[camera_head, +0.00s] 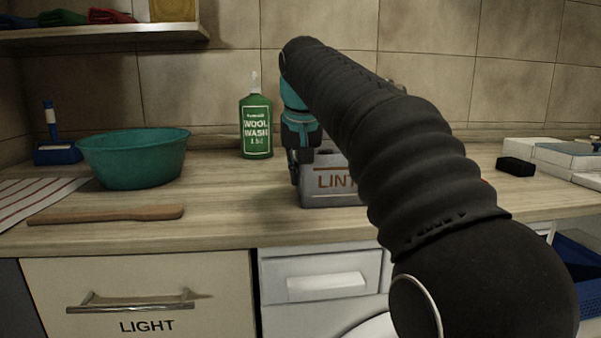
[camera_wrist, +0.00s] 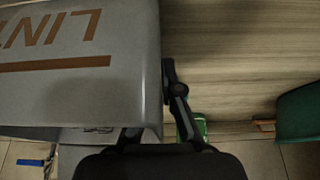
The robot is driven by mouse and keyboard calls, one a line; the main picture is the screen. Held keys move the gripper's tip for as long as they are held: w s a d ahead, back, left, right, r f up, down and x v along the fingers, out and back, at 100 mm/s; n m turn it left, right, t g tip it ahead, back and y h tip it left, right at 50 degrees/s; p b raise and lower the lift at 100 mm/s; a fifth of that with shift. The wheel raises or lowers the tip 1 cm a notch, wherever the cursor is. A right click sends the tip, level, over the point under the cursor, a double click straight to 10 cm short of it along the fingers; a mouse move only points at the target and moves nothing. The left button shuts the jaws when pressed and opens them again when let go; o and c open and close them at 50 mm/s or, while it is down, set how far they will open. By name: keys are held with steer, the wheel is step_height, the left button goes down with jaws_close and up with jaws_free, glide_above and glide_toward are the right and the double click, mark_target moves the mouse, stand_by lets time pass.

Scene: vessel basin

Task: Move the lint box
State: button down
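The lint box (camera_head: 322,197) is a grey box with brown lettering on its front, standing on the wooden counter. My arm hides its right part. My gripper (camera_head: 295,165) points down at the box's left end. In the wrist view the lint box (camera_wrist: 80,95) appears upside down and fills the upper left. One finger of my gripper (camera_wrist: 150,110) lies just outside the box's end wall, close to its edge. The other finger goes out of sight behind the box's rim. Whether the fingers press on the wall is not clear.
A green wool wash bottle (camera_head: 256,125) stands behind and left of the box. A teal basin (camera_head: 135,160), a wooden paddle (camera_head: 110,214) and a striped cloth (camera_head: 30,200) lie further left. A black block (camera_head: 515,166) is at right. The counter between basin and box is clear.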

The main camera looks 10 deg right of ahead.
steer(key=shift+s, duration=0.3)
steer(key=shift+d, duration=0.1)
steer(key=c, duration=1.2)
jaws_free()
steer(key=shift+d, duration=0.1)
steer(key=shift+c, duration=0.2)
steer(key=shift+r, duration=0.3)
steer(key=v, duration=1)
steer(key=shift+s+r, duration=0.4)
steer(key=shift+r, duration=0.2)
